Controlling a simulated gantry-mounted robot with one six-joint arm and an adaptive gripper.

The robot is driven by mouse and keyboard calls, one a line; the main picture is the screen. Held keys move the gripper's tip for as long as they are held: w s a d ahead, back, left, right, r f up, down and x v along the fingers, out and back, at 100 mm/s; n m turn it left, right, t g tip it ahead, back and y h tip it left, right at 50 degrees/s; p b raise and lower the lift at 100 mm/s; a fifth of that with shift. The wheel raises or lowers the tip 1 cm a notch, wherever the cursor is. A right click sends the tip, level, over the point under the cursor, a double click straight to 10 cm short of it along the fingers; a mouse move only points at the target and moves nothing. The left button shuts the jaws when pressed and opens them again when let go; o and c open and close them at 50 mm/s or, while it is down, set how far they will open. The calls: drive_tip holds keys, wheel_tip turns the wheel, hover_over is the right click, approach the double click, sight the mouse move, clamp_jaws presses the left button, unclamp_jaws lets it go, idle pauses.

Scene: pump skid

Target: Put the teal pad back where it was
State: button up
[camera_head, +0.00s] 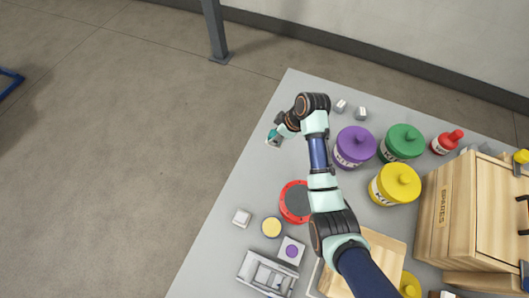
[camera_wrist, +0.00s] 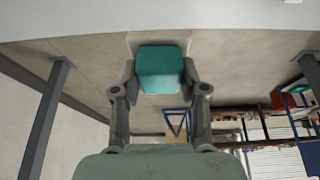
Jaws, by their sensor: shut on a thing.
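The teal pad (camera_wrist: 160,68) sits between the two fingers of my gripper (camera_wrist: 160,80) in the wrist view, and the fingers are shut on it. In the head view my gripper (camera_head: 274,138) is near the left edge of the grey table, with a small part of the teal pad (camera_head: 272,134) showing beside it. My arm hides part of the pad there. I cannot tell whether the pad touches the table.
A red-rimmed dark disc (camera_head: 293,203), a yellow-topped disc (camera_head: 271,227), a white block (camera_head: 242,217) and a purple-dotted block (camera_head: 291,251) lie nearer the front. Purple (camera_head: 354,148), green (camera_head: 402,142) and yellow (camera_head: 394,185) canisters stand right of my arm. The table's left strip is clear.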

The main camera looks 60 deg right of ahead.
wheel_tip(320, 180, down, 20)
drive_tip(key=b, duration=1)
drive_tip(key=shift+a, duration=0.1)
drive_tip(key=shift+r, duration=0.15)
drive_tip(key=o, duration=1.1)
